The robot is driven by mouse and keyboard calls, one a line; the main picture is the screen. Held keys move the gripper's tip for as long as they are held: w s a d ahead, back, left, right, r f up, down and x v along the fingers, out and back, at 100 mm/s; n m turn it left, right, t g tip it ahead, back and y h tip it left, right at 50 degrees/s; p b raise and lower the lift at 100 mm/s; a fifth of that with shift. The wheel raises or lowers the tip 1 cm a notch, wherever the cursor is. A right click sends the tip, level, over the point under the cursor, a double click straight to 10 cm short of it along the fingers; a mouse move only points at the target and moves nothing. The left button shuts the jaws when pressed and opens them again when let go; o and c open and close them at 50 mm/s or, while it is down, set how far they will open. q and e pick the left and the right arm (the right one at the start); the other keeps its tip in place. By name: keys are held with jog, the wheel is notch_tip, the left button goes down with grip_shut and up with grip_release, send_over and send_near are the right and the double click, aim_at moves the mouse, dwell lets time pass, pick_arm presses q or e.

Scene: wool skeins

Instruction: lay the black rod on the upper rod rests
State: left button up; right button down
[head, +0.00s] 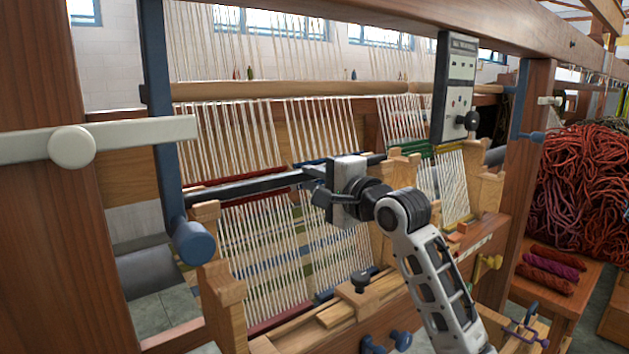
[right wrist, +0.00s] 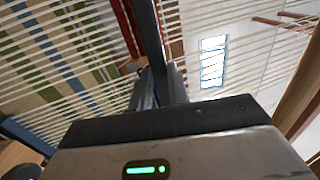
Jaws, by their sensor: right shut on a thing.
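The black rod (head: 250,186) lies nearly level across the front of the white warp threads, its left part just above the left notched wooden post (head: 228,292). Its right end reaches toward the notched post at the middle right (head: 402,166). My right gripper (head: 318,187) is shut on the rod right of its middle. In the right wrist view the rod (right wrist: 148,32) runs up from between the fingers (right wrist: 160,88). I cannot tell whether the rod touches the upper rests of the posts. My left gripper is out of view.
The loom's blue upright (head: 160,110) stands close to the rod's left end. A grey control box (head: 455,85) hangs at the upper right. A wooden beam (head: 290,90) crosses behind the threads. Red wool skeins (head: 580,185) and a small bench (head: 565,300) are at the right.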

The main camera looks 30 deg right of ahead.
jog(key=c, duration=1.3)
grip_release()
jog(key=shift+f, duration=0.1)
jog(key=shift+c, duration=0.2)
jog(key=shift+r, duration=0.25)
jog(key=s+d+b, duration=0.1)
jog(key=s, duration=1.1)
jog(key=shift+f, duration=0.15)
